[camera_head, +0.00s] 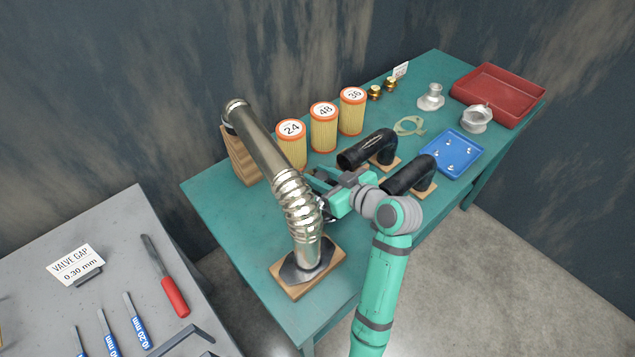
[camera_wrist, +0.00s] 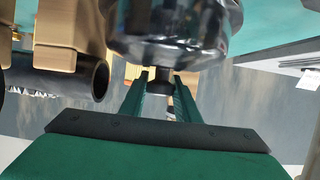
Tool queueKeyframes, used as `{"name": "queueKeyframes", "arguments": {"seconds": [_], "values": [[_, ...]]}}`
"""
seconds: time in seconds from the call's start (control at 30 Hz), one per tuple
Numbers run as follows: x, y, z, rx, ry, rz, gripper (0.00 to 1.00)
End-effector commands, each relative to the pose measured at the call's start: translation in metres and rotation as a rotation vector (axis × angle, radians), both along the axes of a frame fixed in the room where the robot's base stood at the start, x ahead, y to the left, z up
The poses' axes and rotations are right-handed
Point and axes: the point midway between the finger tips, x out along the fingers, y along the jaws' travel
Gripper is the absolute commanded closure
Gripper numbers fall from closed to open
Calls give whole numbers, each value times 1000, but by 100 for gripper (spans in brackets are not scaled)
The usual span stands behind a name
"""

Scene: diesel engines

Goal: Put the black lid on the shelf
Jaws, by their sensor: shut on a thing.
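My gripper (camera_head: 318,187) is low over the teal table, just behind the ribbed metal pipe, which partly hides its fingers. In the wrist view my gripper (camera_wrist: 161,95) is shut on a small dark round piece (camera_wrist: 160,82), with a finger on each side. This piece may be the black lid, but only a little of it shows and I cannot tell for sure. I cannot make out a shelf in either view.
Orange filters (camera_head: 323,130) stand behind, and black elbow hoses (camera_head: 368,152) lie to the right. A blue tray (camera_head: 470,146) and a red tray (camera_head: 518,85) are farther right. The table's left corner (camera_head: 215,190) is clear.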

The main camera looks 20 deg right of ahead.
Motion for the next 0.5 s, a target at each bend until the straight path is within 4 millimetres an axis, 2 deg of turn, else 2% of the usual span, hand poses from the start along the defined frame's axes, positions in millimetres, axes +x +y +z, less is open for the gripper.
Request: {"name": "queueKeyframes", "arguments": {"seconds": [0.3, 0.5], "values": [[-1, -3, -34, 3, 2, -5, 100], [-1, -3, -35, 0, -1, -4, 100]]}}
